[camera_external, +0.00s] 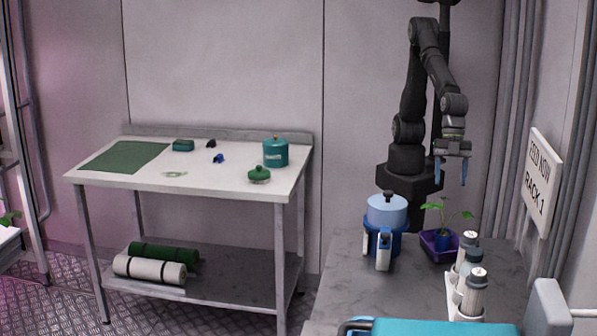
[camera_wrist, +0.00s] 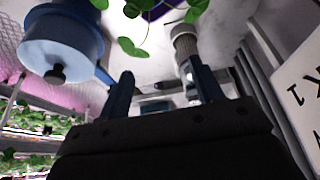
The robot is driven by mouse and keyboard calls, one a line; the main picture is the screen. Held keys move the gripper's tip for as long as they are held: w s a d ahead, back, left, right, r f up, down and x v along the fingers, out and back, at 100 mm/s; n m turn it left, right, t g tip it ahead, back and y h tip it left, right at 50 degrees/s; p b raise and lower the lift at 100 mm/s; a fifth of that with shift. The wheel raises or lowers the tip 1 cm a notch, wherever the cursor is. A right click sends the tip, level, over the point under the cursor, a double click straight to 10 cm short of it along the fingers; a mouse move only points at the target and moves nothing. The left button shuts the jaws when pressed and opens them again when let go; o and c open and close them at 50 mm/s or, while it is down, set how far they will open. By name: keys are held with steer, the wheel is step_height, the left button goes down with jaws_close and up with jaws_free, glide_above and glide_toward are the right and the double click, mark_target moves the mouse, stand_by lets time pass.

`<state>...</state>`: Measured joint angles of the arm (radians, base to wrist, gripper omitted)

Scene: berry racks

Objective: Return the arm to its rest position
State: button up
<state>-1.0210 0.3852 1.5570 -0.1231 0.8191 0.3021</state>
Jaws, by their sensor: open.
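My gripper (camera_external: 451,170) hangs from my dark arm above the back of the grey counter, fingers pointing down. The two blue fingers are apart with nothing between them. The gripper also shows in the wrist view (camera_wrist: 163,92), with its fingers spread. In the external view it is above and behind a purple pot tray (camera_external: 437,252) with a green seedling (camera_external: 443,214). The arm is bent at the elbow, and its dark base stands behind the counter.
A blue lidded pot (camera_external: 387,211) stands left of the seedling. Several bottles sit in a white rack (camera_external: 455,300) on the right. A sign (camera_external: 542,182) is on the right. A white table (camera_external: 220,184) with a teal canister (camera_external: 275,153) stands left. The counter's front left is clear.

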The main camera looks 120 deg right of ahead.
steer(key=w+d+r+m+h, duration=0.1)
steer(key=w+d+r+m, duration=0.1)
steer(key=w+d, duration=0.7)
steer(key=w+d+r+m+t+h, duration=0.1)
steer(key=w+d+r+m, duration=0.1)
steer(key=w+d, duration=0.7)
steer(key=w+m, duration=0.1)
steer(key=w, duration=0.2)
steer(key=shift+w+d+r+m, duration=0.15)
steer(key=shift+w+d+m, duration=0.15)
steer(key=shift+w+d, duration=0.05)
